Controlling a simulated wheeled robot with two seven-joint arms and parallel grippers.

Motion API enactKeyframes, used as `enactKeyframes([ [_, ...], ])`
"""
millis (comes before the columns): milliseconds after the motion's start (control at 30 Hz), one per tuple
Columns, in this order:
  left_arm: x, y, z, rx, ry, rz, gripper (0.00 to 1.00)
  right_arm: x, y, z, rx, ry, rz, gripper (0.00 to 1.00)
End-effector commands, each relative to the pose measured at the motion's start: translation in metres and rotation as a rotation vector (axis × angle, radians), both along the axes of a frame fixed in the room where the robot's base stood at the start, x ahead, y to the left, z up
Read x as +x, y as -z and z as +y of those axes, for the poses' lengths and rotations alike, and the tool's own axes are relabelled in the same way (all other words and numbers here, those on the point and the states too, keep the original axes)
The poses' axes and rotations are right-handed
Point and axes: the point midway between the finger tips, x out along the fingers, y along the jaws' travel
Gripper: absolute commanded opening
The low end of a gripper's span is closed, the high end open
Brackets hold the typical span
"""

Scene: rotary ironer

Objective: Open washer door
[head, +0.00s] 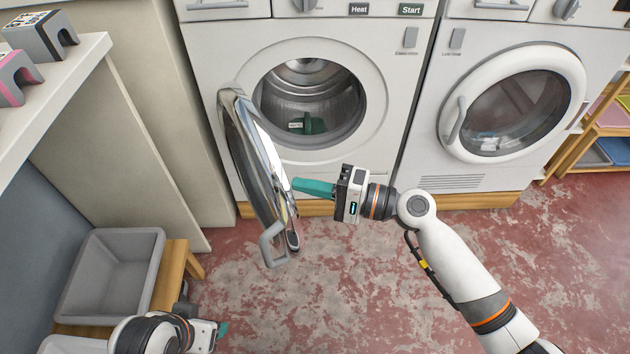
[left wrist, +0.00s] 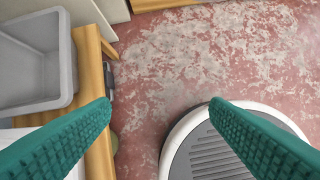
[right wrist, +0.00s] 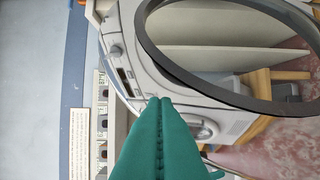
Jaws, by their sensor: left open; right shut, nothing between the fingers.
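The left machine's round door (head: 258,165) stands swung wide open to the left in the head view, with its grey handle (head: 271,246) at the lower free side. The drum opening (head: 305,75) is uncovered, and a green item lies inside. My right gripper (head: 296,185) is shut and empty, its teal fingers close to the door's inner face; I cannot tell if they touch. In the right wrist view its shut fingers (right wrist: 163,105) point below the dark door ring (right wrist: 190,85). My left gripper (left wrist: 160,105) is open and empty above the floor, low at the left.
A second machine with a closed round door (head: 512,103) stands at the right. A grey bin (head: 112,275) sits on a wooden stand at the lower left. A white shelf (head: 60,95) juts in at the left.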

Motion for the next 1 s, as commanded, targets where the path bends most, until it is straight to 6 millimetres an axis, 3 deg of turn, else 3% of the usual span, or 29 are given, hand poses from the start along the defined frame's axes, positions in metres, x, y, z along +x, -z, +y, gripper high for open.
enactKeyframes([
  [367,-0.003,-0.003,0.001,0.004,-0.002,0.018,0.7,-0.002,-0.001,0.003,0.001,0.007,0.002,0.0],
  [467,-0.014,-0.004,0.004,0.014,-0.005,0.07,0.7,-0.005,-0.002,0.008,0.002,0.019,0.003,0.0],
  [733,-0.012,-0.021,0.004,0.013,-0.005,0.062,0.7,-0.018,-0.004,0.029,0.004,0.074,0.004,0.0],
  [1000,0.004,0.05,0.0,0.015,0.0,0.106,0.7,-0.032,-0.005,0.059,0.004,0.152,0.004,0.0],
])
